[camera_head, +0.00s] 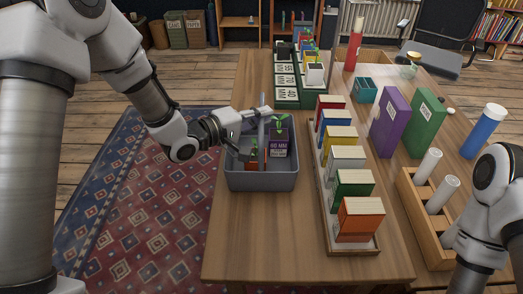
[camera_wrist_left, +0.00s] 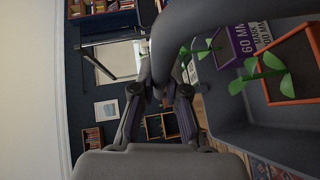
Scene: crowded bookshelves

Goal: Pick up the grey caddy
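The grey caddy (camera_head: 262,182) stands on the wooden table's near left part. It is an open box with an upright handle. A purple pot (camera_head: 279,142) marked 60 MM with a green seedling sits inside it, and a smaller orange-red pot with a seedling (camera_head: 251,157) is beside that. My left gripper (camera_head: 260,116) is at the handle. In the left wrist view the gripper (camera_wrist_left: 160,92) has a finger on each side of the handle (camera_wrist_left: 163,45) and looks closed on it. The right gripper is out of view; only my right arm shows.
A long tray of coloured boxes (camera_head: 334,205) stands right of the caddy. Behind is a green number rack (camera_head: 288,92) with small pots. Farther right are purple (camera_head: 389,122) and green (camera_head: 425,122) boxes and a wooden rack (camera_head: 420,218) with white rolls. The table left of the caddy is narrow.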

